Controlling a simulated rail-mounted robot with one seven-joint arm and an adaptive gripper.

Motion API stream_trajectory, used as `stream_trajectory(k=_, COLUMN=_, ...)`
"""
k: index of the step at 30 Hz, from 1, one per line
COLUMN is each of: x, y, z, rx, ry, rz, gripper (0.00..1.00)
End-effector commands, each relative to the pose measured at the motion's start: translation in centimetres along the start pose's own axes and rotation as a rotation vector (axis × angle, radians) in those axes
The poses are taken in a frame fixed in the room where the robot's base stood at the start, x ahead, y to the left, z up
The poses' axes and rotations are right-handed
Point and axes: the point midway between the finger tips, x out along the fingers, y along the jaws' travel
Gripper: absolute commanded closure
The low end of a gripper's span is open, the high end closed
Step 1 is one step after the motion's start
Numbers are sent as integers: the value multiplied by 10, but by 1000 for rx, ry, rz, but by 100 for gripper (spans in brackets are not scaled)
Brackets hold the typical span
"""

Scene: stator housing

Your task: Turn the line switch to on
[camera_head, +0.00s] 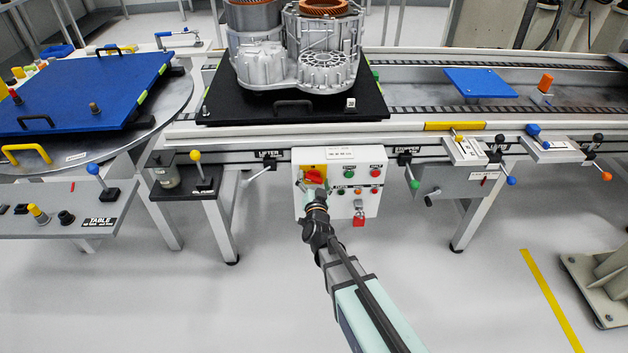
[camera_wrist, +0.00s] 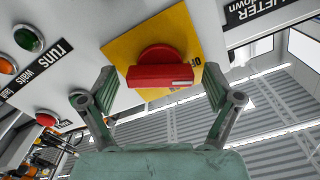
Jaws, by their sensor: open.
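The line switch (camera_head: 314,175) is a red rotary knob on a yellow plate (camera_head: 321,167), at the upper left of the white control box (camera_head: 367,157). In the wrist view, the red knob (camera_wrist: 160,69) fills the middle, and its bar handle lies roughly level across the picture. Black lettering shows on the yellow plate (camera_wrist: 180,25) at the knob's right, partly hidden. My gripper (camera_head: 315,191) is just in front of the switch. In the wrist view, its two fingers (camera_wrist: 159,82) are apart, one on each side of the knob, with no clear contact visible.
The conveyor rail (camera_head: 440,138) runs above the box. A yellow-knobbed lever (camera_head: 196,157) stands to the left.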

Motion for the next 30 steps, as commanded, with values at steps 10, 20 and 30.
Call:
stream_trajectory(k=10, x=0, y=0, z=0, rx=0, ry=0, rz=0, gripper=71)
stream_trajectory(k=20, x=0, y=1, z=2, rx=38, ry=0, rz=0, gripper=71)
stream_trajectory(k=30, x=0, y=2, z=4, rx=243, ry=2, rz=-1, gripper=71)
